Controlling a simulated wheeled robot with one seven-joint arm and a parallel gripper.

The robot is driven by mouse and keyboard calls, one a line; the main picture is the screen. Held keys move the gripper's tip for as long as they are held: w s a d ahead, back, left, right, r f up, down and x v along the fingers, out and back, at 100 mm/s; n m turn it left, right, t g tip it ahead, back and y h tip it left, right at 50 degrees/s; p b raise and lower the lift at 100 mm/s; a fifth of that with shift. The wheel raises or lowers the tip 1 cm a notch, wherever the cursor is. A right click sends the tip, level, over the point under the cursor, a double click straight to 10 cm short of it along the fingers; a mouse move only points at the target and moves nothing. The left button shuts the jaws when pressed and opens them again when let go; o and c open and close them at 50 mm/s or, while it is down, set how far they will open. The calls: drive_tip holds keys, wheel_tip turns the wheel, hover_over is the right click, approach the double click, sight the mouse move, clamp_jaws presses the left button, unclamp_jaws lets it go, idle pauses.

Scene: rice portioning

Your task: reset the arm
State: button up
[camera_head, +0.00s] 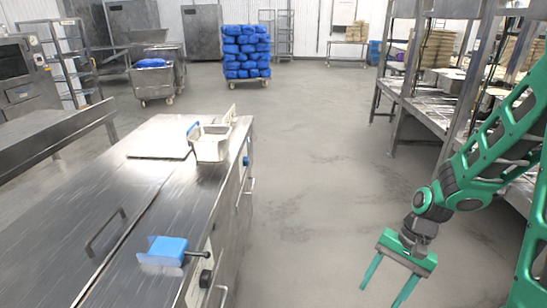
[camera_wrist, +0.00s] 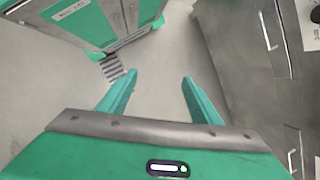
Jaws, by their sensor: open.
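My gripper (camera_head: 388,283) is at the lower right of the head view, on my green arm. Its two green fingers point down and stand apart, with nothing between them. It hangs over the open floor, to the right of the steel counter and apart from it. In the wrist view my gripper (camera_wrist: 158,92) is also open and empty, with grey floor beyond the fingertips.
Steel shelving (camera_head: 440,112) stands at the right. Blue sacks (camera_head: 246,52) are stacked at the back. The aisle floor (camera_head: 305,150) is clear.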

drive_tip(key=s+d+r+t+h, duration=0.1)
drive_tip(key=s+d+r, duration=0.5)
drive_tip(key=r, duration=0.3)
drive_tip(key=s+d+r+n+t+h, duration=0.1)
drive_tip(key=s+d+r+h, duration=0.1)
drive_tip(key=s+d+r, duration=0.5)
drive_tip(key=shift+s+d+r, duration=0.2)
drive_tip(key=shift+s+r, duration=0.5)
drive_tip(key=shift+r, duration=0.25)
